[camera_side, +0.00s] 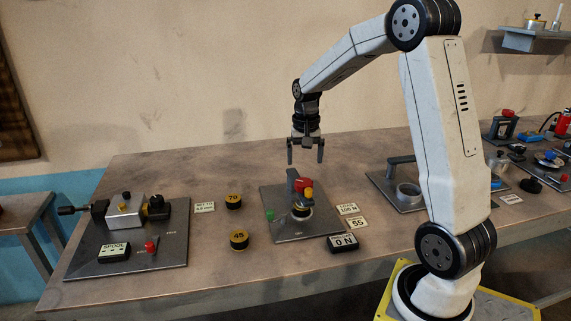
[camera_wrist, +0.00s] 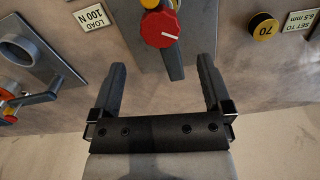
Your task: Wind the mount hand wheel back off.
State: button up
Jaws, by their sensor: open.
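A red round hand wheel (camera_side: 303,184) sits on the dark post of the middle fixture, whose grey base plate (camera_side: 283,232) lies on the bench. In the wrist view the red wheel (camera_wrist: 160,28) shows a white mark on its face. A yellow knob (camera_side: 308,194) is beside it, and its edge shows in the wrist view (camera_wrist: 150,3). I cannot tell for sure which is the mount hand wheel. My gripper (camera_side: 305,160) is open and empty, pointing down above the red wheel, not touching it. Its two fingers (camera_wrist: 162,72) are spread wide in the wrist view.
Black pucks marked 70 (camera_side: 234,201) and 45 (camera_side: 239,240) stand left of the fixture. A black 0 N display (camera_side: 343,243) is at its front right. A vise-like station (camera_side: 125,213) stands at the left, a ring fixture (camera_side: 408,194) at the right.

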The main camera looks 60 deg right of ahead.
aim_at(304, 182)
jog(key=shift+f, duration=0.15)
jog(key=shift+f, duration=3.8)
jog(key=c, duration=1.2)
jog(key=shift+o, duration=0.3)
jog(key=shift+n, duration=0.3)
jog(key=shift+r+n, duration=0.1)
jog(key=shift+n, duration=2.6)
